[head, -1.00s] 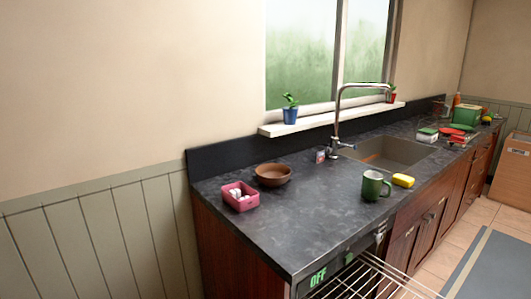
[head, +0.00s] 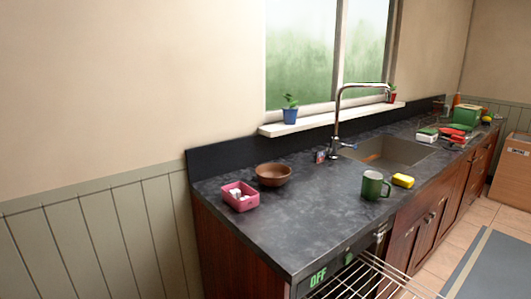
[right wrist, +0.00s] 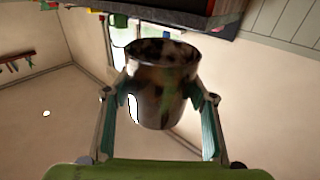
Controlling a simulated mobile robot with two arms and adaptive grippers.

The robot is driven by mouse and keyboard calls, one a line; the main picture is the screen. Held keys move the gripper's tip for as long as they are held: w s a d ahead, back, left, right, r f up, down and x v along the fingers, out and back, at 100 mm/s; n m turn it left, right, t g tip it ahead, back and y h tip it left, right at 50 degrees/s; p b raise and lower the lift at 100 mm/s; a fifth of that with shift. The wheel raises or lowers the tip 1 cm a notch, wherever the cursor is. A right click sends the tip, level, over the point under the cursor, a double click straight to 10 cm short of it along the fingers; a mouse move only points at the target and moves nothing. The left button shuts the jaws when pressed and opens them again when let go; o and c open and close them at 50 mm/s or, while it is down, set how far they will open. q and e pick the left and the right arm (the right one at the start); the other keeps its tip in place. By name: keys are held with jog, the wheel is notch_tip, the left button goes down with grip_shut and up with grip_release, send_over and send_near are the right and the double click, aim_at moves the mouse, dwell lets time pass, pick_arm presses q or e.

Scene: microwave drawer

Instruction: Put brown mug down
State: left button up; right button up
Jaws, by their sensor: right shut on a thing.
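The brown mug (right wrist: 160,72), dark with lighter brown blotches, is in the right wrist view. My right gripper (right wrist: 156,96) is shut on it, with one finger on each side of its body. The mug is held in the air, away from the counter. No brown mug shows in the head view, and neither gripper shows there. My left gripper is in neither view.
The dark countertop (head: 290,222) has a clear stretch at its front left. On it are a green mug (head: 372,186), yellow sponge (head: 403,181), brown bowl (head: 273,175) and pink basket (head: 240,197). A sink (head: 390,150) lies behind. A wire rack (head: 365,280) juts out below the front edge.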

jog(key=shift+r, duration=0.15)
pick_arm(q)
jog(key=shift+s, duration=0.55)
pick_arm(e)
jog(key=w+a+r+n+g+y, duration=0.2)
jog(key=w+a+n+g+y, duration=0.2)
jog(key=a+y, duration=0.4)
jog(key=w+a+r+n+g+y, duration=0.3)
jog(key=a+n+g+y, duration=0.3)
jog(key=a+n+y, duration=0.2)
jog(key=shift+w+a+n+y, duration=0.3)
jog(key=shift+w+a+y, duration=0.15)
jog(key=shift+w+y, duration=0.05)
